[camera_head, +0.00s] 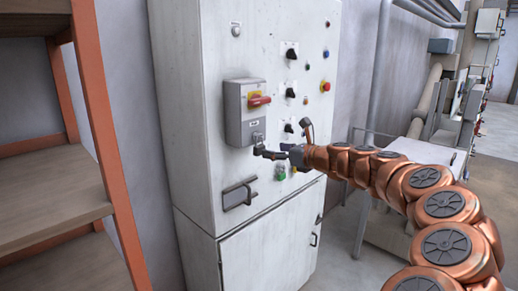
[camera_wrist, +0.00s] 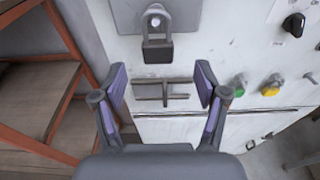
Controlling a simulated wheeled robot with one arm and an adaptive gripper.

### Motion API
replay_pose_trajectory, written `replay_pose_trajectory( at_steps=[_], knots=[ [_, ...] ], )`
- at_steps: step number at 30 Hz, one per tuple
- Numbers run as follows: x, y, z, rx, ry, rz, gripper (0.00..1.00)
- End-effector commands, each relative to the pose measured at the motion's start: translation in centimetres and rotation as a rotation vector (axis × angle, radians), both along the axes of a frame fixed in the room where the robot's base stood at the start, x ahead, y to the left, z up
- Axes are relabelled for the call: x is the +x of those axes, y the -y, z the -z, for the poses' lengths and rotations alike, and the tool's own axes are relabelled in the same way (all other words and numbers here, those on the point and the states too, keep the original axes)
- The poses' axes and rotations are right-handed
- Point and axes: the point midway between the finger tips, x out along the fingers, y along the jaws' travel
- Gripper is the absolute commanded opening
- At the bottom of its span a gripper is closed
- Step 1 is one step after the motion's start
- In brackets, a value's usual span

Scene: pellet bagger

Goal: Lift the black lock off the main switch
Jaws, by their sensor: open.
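The main switch is a grey box (camera_head: 236,125) on the white cabinet, with a red handle (camera_head: 259,101) on a yellow plate. The black lock (camera_wrist: 157,51) hangs upright by its shackle from a grey tab at the lower part of the box. In the head view the lock is small and partly hidden near my gripper (camera_head: 268,153). In the wrist view my gripper (camera_wrist: 161,78) is open, its two purple-padded fingers spread apart with nothing between them. The lock appears beyond the fingertips, centred between them and higher in the picture, apparently not touched.
A dark bar handle (camera_head: 238,194) juts from the white cabinet (camera_head: 180,120) below the box. Black knobs (camera_head: 291,54) and green and yellow buttons (camera_wrist: 271,88) sit to the right. A shelf with orange posts (camera_head: 104,120) stands close on the left.

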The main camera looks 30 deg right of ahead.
Motion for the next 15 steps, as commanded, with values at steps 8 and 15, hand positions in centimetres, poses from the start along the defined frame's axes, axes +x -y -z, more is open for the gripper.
replay_pose_trajectory(
  at_steps=[8,15],
  knots=[
    [1.8,-0.6,-0.2,-0.002,0.000,-0.002,0.73],
    [4.4,-1.3,-0.1,-0.001,-0.001,-0.002,0.73]
  ],
)
